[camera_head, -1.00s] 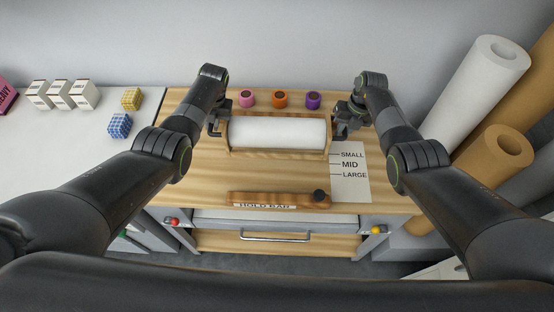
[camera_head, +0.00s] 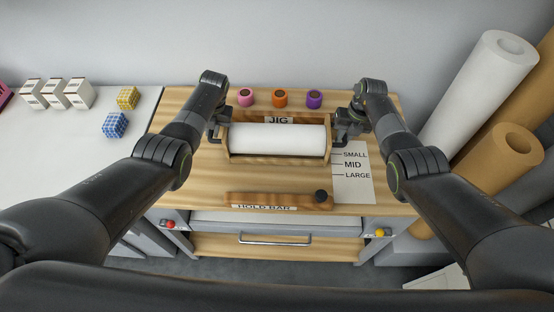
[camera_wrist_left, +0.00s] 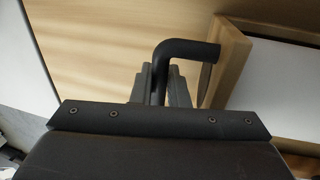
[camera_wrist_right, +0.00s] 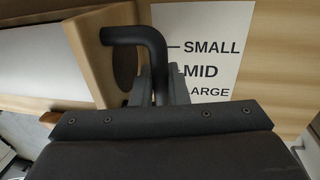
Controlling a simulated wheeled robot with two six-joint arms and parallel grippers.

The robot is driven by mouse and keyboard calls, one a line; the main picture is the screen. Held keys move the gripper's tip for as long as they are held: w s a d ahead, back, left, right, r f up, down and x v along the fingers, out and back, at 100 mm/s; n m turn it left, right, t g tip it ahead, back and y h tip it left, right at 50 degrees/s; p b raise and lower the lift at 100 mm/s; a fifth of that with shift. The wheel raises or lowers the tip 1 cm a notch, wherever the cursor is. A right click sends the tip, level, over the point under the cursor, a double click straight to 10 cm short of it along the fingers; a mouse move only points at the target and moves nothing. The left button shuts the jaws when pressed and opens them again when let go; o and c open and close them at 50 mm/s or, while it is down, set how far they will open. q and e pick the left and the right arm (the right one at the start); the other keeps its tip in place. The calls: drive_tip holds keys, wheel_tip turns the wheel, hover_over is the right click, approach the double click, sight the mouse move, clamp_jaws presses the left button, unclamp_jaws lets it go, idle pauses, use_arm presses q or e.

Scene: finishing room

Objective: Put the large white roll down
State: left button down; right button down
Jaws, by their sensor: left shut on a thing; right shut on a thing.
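A white roll (camera_head: 277,138) lies level between the wooden ends of a cradle (camera_head: 275,158), in front of the JIG label (camera_head: 279,119). It shows partly in the left wrist view (camera_wrist_left: 280,75) and right wrist view (camera_wrist_right: 45,65). My left gripper (camera_head: 214,136) is shut on a black bent handle (camera_wrist_left: 185,50) at the left end. My right gripper (camera_head: 343,139) is shut on the matching handle (camera_wrist_right: 135,36) at the right end. The frames do not show whether the cradle and roll touch the table beneath.
A wooden bar (camera_head: 277,201) labelled HOLD BAR lies in front. A SMALL, MID, LARGE sheet (camera_head: 356,185) lies right. Pink (camera_head: 245,97), orange (camera_head: 280,98) and purple (camera_head: 314,99) spools stand behind. A tall white roll (camera_head: 475,90) leans at the right beside brown rolls (camera_head: 495,165).

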use_arm(q)
drive_tip(key=c, duration=1.8)
unclamp_jaws()
drive_tip(key=shift+f, duration=0.2)
use_arm(e)
drive_tip(key=c, duration=1.8)
unclamp_jaws()
drive_tip(key=shift+f, duration=0.15)
use_arm(q)
drive_tip(key=o, duration=0.4)
drive_tip(key=shift+s+r, duration=0.1)
drive_tip(key=shift+r, duration=0.05)
use_arm(e)
drive_tip(key=o, duration=0.4)
drive_tip(key=shift+s, duration=0.1)
use_arm(q)
drive_tip(key=shift+r, duration=0.25)
drive_tip(key=v, duration=1.1)
drive_tip(key=shift+d+r, duration=0.15)
use_arm(e)
wheel_tip(320, 180, up, 12)
drive_tip(key=d, duration=0.2)
drive_tip(key=shift+d+f, duration=0.1)
